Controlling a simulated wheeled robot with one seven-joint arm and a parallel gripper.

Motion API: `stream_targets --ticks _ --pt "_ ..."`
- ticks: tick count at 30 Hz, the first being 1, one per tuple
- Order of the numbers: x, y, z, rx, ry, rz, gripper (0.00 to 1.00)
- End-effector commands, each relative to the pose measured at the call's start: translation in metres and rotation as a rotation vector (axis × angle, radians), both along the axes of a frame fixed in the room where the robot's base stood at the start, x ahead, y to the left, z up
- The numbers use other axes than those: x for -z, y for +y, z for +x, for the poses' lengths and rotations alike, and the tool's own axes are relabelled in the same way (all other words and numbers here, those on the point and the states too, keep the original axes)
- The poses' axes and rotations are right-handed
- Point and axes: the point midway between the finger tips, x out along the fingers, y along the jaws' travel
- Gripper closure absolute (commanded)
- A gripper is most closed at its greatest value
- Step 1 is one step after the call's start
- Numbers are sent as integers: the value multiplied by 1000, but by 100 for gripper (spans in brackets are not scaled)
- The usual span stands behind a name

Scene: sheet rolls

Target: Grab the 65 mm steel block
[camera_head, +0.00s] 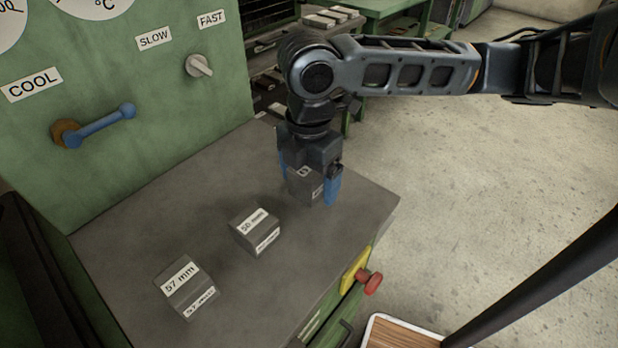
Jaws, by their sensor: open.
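A grey steel block (301,188) stands on the grey bench top (345,228), at its right part. Its white labels are partly covered, so I cannot read its size. My gripper (309,183) points down over this block, with one blue finger on each side of it. The jaws are open; I cannot tell whether a finger touches the block. A second block (255,232), whose label seems to read 50 mm, lies left of and nearer than it. A third block (186,287), marked 57 mm, lies at the near left.
A green machine panel (150,60) with a blue-handled lever (100,124) and a knob (199,66) rises behind the bench at left. A red knob (371,282) sticks out of the bench front. A wood-topped tray (400,335) is below. The floor at right is clear.

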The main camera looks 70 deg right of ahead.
Motion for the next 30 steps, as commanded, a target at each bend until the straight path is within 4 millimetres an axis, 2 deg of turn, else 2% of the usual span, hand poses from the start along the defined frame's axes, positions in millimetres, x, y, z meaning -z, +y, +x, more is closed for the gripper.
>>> stream_targets --ticks 5,30 --pt "0 0 0 0 -1 0 11" --pt "-1 0 0 0 -1 0 91"
